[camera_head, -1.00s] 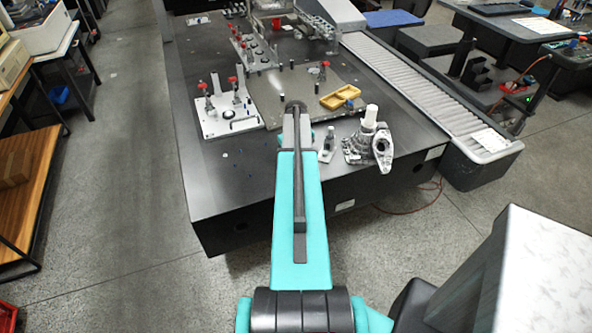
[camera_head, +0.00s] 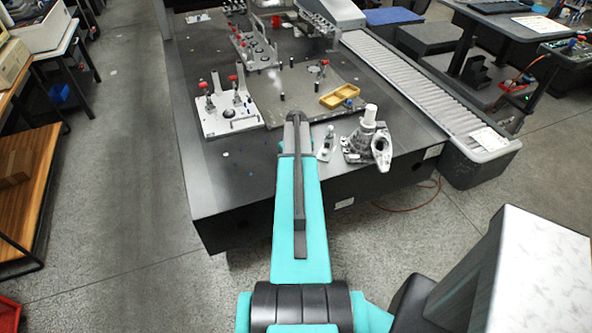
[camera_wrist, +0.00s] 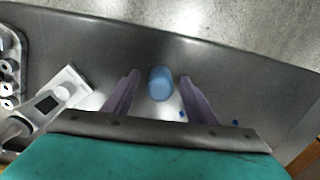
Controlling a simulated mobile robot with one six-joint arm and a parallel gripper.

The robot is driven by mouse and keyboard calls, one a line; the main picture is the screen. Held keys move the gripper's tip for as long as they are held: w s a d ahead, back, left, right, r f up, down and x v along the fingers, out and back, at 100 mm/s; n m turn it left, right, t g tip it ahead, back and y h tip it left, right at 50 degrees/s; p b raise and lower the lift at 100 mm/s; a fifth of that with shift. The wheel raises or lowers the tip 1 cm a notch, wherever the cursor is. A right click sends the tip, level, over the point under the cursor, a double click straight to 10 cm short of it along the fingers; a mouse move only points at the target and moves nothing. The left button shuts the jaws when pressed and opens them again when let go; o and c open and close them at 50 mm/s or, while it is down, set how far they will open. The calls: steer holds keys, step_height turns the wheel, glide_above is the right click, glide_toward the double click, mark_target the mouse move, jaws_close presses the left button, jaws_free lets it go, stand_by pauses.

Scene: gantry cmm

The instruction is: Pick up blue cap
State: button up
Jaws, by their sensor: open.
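The blue cap (camera_wrist: 160,83) stands on the dark table in the wrist view, a short light-blue cylinder. My gripper (camera_wrist: 159,77) is open, with one purple-grey finger on each side of the cap. Gaps show between the cap and both fingers, and nothing is gripped. How high the fingertips are above the table is hard to tell. In the head view my arm reaches over the table's front part, and it hides the gripper and the cap.
In the wrist view, a pale fixture (camera_wrist: 55,100) lies left of the gripper, and small blue spots (camera_wrist: 183,114) lie on the table at right. In the head view, a grey metal casting (camera_head: 362,145), yellow tray (camera_head: 339,96) and white clamp plate (camera_head: 231,118) are near my arm.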

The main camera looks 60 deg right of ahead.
steer(key=c, duration=1.1)
steer(key=shift+r, duration=0.2)
steer(key=shift+c, duration=0.2)
steer(key=shift+r+b, duration=0.8)
steer(key=shift+r, duration=0.1)
steer(key=shift+s+a+r+b, duration=0.35)
steer(key=shift+a+r+b, duration=0.1)
steer(key=shift+r, duration=0.15)
steer(key=s+a+r+b, duration=0.1)
steer(key=s+a+b, duration=0.3)
steer(key=s+a, duration=0.5)
steer(key=a, duration=0.2)
steer(key=shift+a+r+b, duration=0.3)
steer(key=shift+a+b, duration=0.05)
steer(key=shift+s, duration=0.1)
